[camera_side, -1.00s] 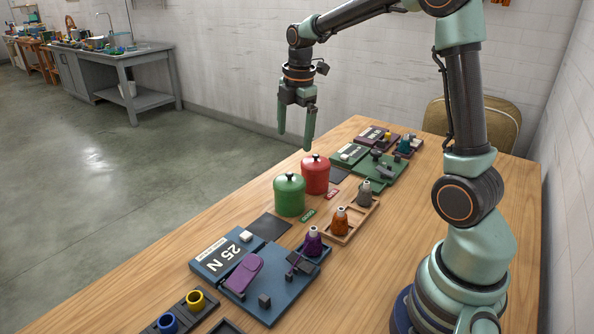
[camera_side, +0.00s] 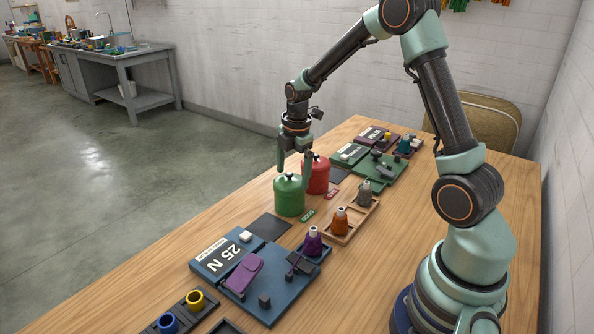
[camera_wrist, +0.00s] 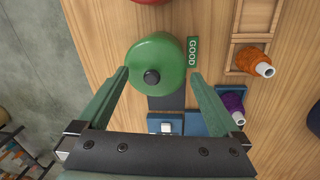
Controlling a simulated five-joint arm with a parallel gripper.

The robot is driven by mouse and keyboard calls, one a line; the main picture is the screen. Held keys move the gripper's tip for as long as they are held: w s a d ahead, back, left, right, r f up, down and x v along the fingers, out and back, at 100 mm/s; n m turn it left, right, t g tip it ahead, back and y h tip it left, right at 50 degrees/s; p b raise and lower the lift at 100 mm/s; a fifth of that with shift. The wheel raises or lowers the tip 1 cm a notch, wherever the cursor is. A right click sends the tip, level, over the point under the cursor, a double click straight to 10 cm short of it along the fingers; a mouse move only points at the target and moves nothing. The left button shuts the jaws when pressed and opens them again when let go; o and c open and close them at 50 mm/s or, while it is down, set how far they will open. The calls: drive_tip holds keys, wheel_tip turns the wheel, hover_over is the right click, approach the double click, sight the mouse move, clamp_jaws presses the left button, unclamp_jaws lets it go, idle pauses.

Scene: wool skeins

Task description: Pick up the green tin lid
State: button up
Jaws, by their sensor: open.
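The green tin (camera_side: 289,200) stands upright on the wooden table, its green lid (camera_side: 287,182) on top with a small dark knob. In the wrist view the two fingers of my gripper (camera_wrist: 160,73) are spread either side of the lid's near part. Whether a finger touches the lid I cannot tell.
A red tin (camera_side: 318,176) stands right behind the green one. A green GOOD label (camera_wrist: 193,51) lies beside the green tin. A blue 25 N device (camera_side: 235,262) stands in front, beyond a dark mat (camera_side: 268,227).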

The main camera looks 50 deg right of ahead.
drive_tip(key=shift+f, duration=0.45)
drive_tip(key=c, duration=1.1)
drive_tip(key=shift+o, duration=0.2)
